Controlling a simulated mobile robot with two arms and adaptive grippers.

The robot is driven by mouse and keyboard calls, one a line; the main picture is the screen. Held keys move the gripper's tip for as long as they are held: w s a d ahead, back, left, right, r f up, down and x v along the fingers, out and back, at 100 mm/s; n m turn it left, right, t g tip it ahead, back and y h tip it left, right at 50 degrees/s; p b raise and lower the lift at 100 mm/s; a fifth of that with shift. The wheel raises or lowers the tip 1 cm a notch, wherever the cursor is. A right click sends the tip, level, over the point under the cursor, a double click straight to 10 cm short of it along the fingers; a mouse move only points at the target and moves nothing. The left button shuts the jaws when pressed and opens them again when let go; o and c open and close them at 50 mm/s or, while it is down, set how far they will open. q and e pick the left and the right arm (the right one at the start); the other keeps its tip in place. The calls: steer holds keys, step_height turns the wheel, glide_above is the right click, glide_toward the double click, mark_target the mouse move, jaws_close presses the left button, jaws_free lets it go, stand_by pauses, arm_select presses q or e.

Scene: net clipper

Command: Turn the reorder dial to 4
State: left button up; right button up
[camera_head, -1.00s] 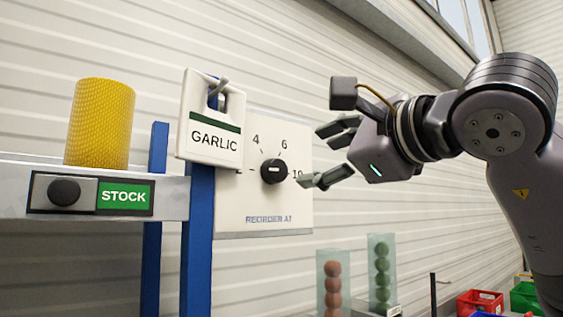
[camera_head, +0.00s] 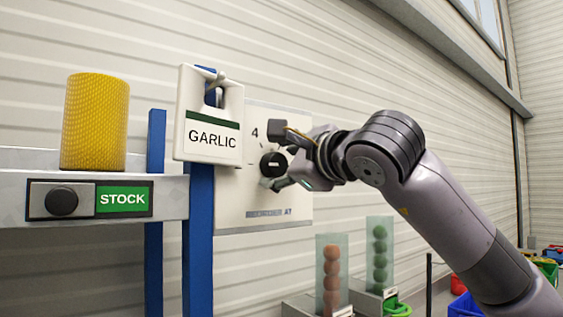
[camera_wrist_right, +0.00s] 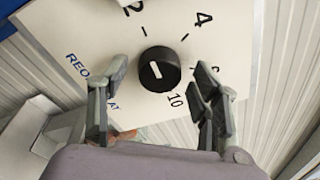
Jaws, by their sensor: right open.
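The reorder dial (camera_head: 273,164) is a round black knob with a white mark, on a white panel (camera_head: 240,208) lettered REORDER AT. In the right wrist view the dial (camera_wrist_right: 159,69) shows whole, with 2, 4 and 10 readable around it; another number is partly behind a finger. I cannot tell which number the mark points to. My right gripper (camera_wrist_right: 151,88) is open, its fingers on either side of the dial, with no clear contact. In the head view the right gripper (camera_head: 281,170) covers the panel's right part. My left gripper is not in view.
A white GARLIC tag (camera_head: 212,158) hangs just left of the dial, by a blue post (camera_head: 199,245). A shelf holds a yellow mesh cylinder (camera_head: 95,122) and a STOCK plate (camera_head: 122,199). Clear tubes of balls (camera_head: 331,275) stand below right.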

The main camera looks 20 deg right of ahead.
steer(key=c, duration=1.2)
steer(key=shift+f+m+b, duration=0.1)
steer(key=shift+m+b, duration=0.8)
steer(key=shift+b, duration=0.05)
steer(key=shift+m+g+b, duration=0.3)
steer(key=shift+m+b, duration=0.55)
steer(key=shift+m, duration=0.35)
steer(key=m+b, duration=0.1)
steer(key=m, duration=0.2)
steer(key=shift+d+g, duration=0.1)
steer(key=shift+g, duration=0.2)
steer(key=shift+r+m+y+b, duration=0.2)
steer(key=shift+m+b, duration=0.15)
steer(key=shift+m, duration=0.55)
steer(key=shift+r+m+y+b, duration=0.1)
steer(key=shift+m+y+b, duration=0.2)
steer(key=shift+m, duration=0.6)
steer(key=shift+d, duration=0.1)
